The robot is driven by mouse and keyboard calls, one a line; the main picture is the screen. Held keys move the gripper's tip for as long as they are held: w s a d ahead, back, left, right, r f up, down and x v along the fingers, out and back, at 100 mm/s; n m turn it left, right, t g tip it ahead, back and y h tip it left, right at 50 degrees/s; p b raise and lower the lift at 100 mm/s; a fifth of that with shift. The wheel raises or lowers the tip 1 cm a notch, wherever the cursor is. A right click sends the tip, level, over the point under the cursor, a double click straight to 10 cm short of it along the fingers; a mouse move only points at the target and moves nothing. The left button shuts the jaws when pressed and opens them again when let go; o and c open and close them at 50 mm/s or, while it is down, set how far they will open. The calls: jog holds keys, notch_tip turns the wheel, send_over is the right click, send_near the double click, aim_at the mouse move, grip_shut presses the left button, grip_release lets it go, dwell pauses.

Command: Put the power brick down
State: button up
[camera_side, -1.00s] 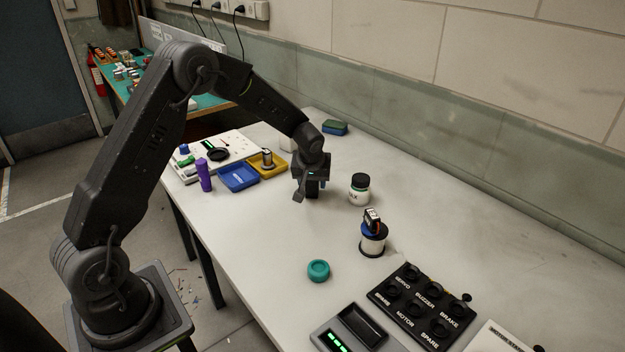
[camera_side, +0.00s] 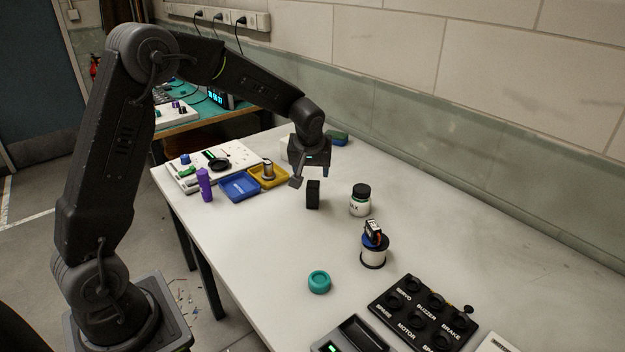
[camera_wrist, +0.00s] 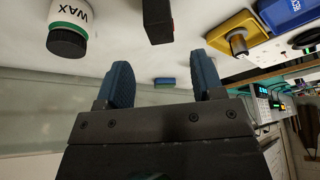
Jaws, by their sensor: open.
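The power brick (camera_side: 313,194) is a small black block standing upright on the white table, left of the wax jar. It also shows in the wrist view (camera_wrist: 158,20) at the top edge, partly cut off and beyond the fingertips. My gripper (camera_side: 312,174) is above the brick and apart from it. In the wrist view the two blue fingers (camera_wrist: 160,80) are spread wide with nothing between them.
A wax jar (camera_side: 360,200) stands close right of the brick. A white spool (camera_side: 373,252) with a servo on top, a teal ring (camera_side: 319,282) and a black labelled tray (camera_side: 421,312) are nearer. Blue (camera_side: 239,187) and yellow (camera_side: 268,182) trays lie left. Table around the brick is clear.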

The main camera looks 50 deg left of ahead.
jog(key=s+d+r+m+t+h, duration=0.1)
jog(key=s+d+r+m, duration=0.15)
jog(key=s+r, duration=0.25)
jog(key=s+d+r+m, duration=0.1)
jog(key=s+d+r, duration=0.3)
jog(key=s+r, duration=0.2)
jog(key=s+d+m+h, duration=0.1)
jog(key=s+d+m, duration=0.1)
jog(key=s, duration=0.6)
jog(key=s+d+r+m+t+h, duration=0.1)
jog(key=s+d+m, duration=0.2)
jog(key=s, duration=0.6)
jog(key=shift+s+d+r, duration=0.15)
jog(key=shift+s+d, duration=0.05)
jog(key=shift+d, duration=0.85)
